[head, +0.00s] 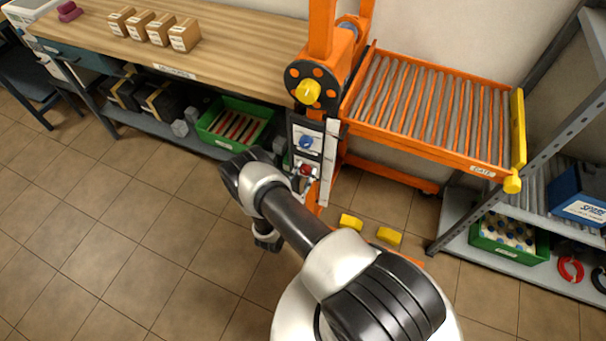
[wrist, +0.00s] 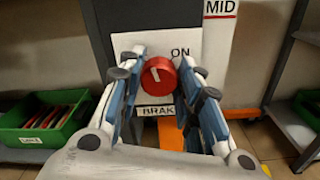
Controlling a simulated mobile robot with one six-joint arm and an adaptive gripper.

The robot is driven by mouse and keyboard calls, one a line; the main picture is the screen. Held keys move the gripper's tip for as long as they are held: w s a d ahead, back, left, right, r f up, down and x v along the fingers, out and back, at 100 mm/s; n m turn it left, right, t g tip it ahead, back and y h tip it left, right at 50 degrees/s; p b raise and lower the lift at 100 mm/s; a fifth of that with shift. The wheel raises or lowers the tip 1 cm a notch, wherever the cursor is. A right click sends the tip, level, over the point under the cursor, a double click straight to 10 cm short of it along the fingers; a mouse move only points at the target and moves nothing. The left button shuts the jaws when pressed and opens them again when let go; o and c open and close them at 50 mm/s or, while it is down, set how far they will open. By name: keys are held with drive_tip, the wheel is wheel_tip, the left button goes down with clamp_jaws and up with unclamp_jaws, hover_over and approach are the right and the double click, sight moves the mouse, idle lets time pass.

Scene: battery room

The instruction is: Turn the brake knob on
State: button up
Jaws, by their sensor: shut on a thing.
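The brake knob (wrist: 159,77) is round and red, on a white plate (wrist: 128,42) marked ON at its upper right and BRAKE below. Its short white mark sits left of its middle and points up and slightly left, not at the ON word. My gripper (wrist: 161,72) is shut on the knob, with one blue-and-grey finger on each side. In the head view the red knob (head: 305,169) shows low on the front panel of the orange lift, and my arm hides most of my gripper.
A blue knob (head: 306,141) sits above the red one. The orange roller table (head: 430,112) stands to the right, the wooden workbench (head: 235,42) to the left. A green crate (wrist: 42,122) is on the low shelf. Yellow blocks (head: 388,235) lie near my arm. Floor at left is clear.

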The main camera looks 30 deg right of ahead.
drive_tip(key=m, duration=0.6)
drive_tip(key=shift+s+f, duration=0.1)
drive_tip(key=m, duration=0.6)
drive_tip(key=shift+d, duration=0.1)
drive_tip(key=shift+f, duration=0.1)
idle(0.3)
drive_tip(key=o, duration=1)
drive_tip(key=shift+o, duration=0.2)
drive_tip(key=v, duration=1.2)
